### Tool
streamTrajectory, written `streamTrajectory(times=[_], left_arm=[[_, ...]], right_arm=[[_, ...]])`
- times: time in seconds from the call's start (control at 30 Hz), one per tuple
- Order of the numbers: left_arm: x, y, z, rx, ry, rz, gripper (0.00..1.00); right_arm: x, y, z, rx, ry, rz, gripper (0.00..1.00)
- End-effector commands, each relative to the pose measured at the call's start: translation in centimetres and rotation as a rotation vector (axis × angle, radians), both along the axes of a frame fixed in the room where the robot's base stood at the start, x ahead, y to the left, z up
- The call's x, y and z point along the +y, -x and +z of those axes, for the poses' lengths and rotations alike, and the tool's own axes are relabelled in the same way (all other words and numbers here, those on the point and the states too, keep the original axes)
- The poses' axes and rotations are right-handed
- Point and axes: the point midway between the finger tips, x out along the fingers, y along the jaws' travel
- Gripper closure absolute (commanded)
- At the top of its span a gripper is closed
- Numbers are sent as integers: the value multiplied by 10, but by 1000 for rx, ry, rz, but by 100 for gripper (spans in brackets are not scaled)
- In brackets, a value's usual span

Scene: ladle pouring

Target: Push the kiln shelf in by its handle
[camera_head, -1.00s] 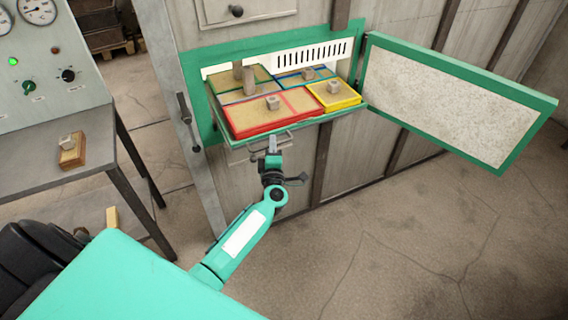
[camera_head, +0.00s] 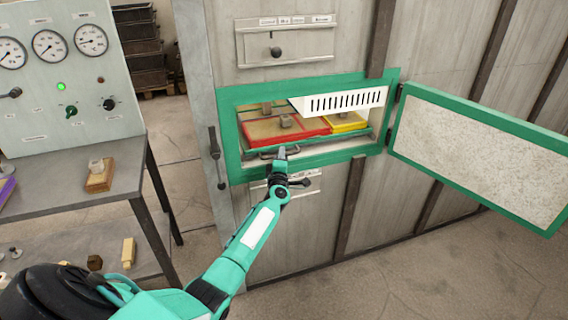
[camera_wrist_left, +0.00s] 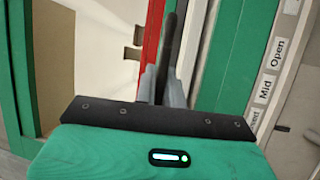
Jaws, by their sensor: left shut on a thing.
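The kiln shelf (camera_head: 262,147) carries red and yellow framed trays and sits inside the green-framed kiln opening. Its front handle (camera_head: 262,154) is at the front edge of the opening. My left gripper (camera_head: 282,153) is shut on the handle; in the left wrist view the fingers (camera_wrist_left: 166,82) close on a dark bar (camera_wrist_left: 168,45). A red tray edge (camera_wrist_left: 150,45) shows beside it. My right gripper is out of view.
The kiln door (camera_head: 480,155) stands open to the right. A white slotted vent (camera_head: 345,102) hangs over the opening. At left are a table (camera_head: 60,180) with a wooden block (camera_head: 100,178) and a gauge panel (camera_head: 70,75).

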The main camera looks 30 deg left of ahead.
Motion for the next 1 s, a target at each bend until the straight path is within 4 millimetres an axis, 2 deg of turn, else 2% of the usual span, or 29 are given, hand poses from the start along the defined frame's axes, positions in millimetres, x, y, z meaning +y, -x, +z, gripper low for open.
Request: streamTrajectory(times=[0.47, 0.5, 0.6, 1.0], left_arm=[[3, -3, -1, 2, -1, -3, 100], [3, -3, -1, 2, -1, -3, 87], [3, -3, -1, 2, -1, -3, 68], [0, 2, -2, 2, 1, -2, 68]], right_arm=[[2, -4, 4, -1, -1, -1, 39], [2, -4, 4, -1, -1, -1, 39], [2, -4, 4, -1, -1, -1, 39], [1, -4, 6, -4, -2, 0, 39]])
